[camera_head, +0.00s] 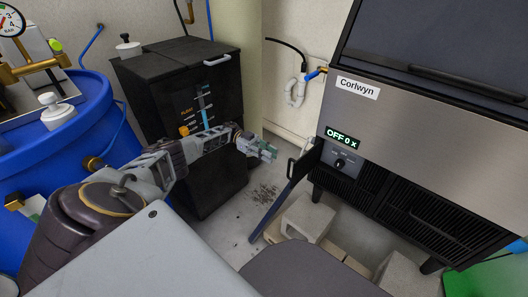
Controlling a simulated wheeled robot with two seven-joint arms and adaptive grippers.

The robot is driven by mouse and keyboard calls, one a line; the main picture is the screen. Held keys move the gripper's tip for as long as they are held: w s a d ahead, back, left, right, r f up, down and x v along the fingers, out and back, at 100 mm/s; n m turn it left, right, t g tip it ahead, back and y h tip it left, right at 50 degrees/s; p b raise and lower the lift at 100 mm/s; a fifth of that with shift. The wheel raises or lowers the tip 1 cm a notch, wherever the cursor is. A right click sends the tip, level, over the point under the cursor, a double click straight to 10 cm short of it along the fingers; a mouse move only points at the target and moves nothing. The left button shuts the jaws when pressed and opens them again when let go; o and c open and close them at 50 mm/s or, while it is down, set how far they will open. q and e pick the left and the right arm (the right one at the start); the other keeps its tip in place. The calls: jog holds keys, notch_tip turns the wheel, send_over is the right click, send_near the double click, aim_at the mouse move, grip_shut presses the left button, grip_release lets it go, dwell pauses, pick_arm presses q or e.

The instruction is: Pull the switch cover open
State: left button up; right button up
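The ice maker (440,130) stands at the right, with a dark lid above and a steel front labelled Corlwyn. Its lit display (343,136) reads "OFF 0 x", and a round black switch knob (339,163) sits below it, uncovered. The switch cover (306,160), a dark flap with a small handle, stands swung out at the left of the knob. My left gripper (266,151) is left of the cover, with a visible gap between them. Its fingers point right; they are too small to tell whether they are open, and no held object shows. My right gripper is not in view.
A black cabinet (190,85) stands behind my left arm. A blue barrel (65,145) with a gauge is at the far left. Pale blocks (307,218) and a leaning dark blue bar (270,216) are below the cover. Scattered dark bits lie on the floor.

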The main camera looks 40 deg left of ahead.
pick_arm(q)
jog(key=shift+a, duration=1.05)
jog(key=shift+a, duration=0.15)
jog(key=shift+s, duration=0.1)
